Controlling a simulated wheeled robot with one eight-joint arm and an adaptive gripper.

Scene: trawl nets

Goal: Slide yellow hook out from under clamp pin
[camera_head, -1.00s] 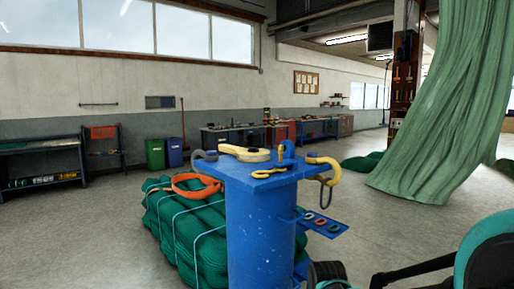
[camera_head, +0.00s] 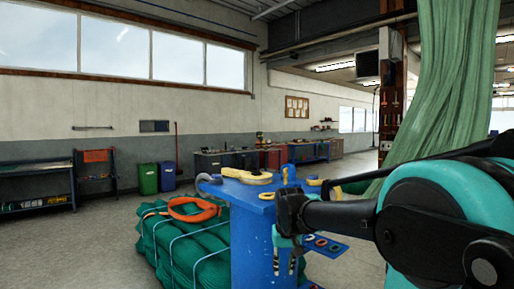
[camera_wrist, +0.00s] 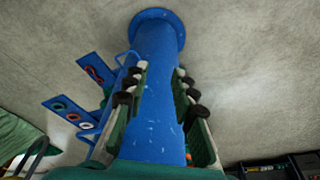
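A blue pedestal (camera_head: 252,245) with a flat blue top (camera_head: 235,188) stands before me. A yellow hook (camera_head: 336,191) shows at the top's right edge, partly hidden behind my arm. A blue upright pin (camera_head: 288,172) stands near it at the back of the top; whether it presses on the hook, I cannot tell. My gripper (camera_head: 284,262) points down in front of the pedestal, fingertips below the top. In the wrist view my gripper (camera_wrist: 161,70) is open and empty, with the blue pedestal column (camera_wrist: 157,100) showing between its fingers.
A yellow block-like tool (camera_head: 246,177), a small yellow shackle (camera_head: 267,196) and a grey hook (camera_head: 207,179) lie on the top. A side plate with coloured rings (camera_head: 321,242) sticks out right.

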